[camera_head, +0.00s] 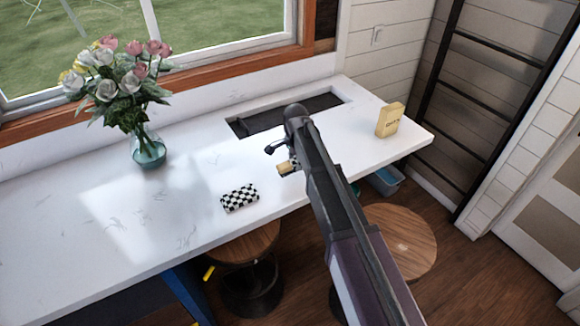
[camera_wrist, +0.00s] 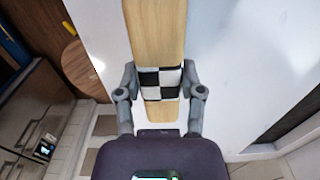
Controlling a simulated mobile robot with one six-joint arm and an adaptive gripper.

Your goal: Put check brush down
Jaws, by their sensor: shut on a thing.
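The check brush (camera_wrist: 157,35) is a pale wooden piece with a black-and-white checkered band. In the wrist view my gripper (camera_wrist: 161,74) is shut on it at the band, with one finger on each side. The wood runs up out of the top of the wrist view, so its far end is hidden. In the head view a small part of the brush (camera_head: 284,168) shows left of my arm, over the white counter (camera_head: 190,205). I cannot tell whether it touches the counter.
A black-and-white checkered block (camera_head: 240,198) lies on the counter near the front edge. A glass vase (camera_head: 148,152) of flowers stands at the left, and a yellow box (camera_head: 390,120) at the right. A dark recess (camera_head: 262,119) is behind my gripper. The left counter is clear.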

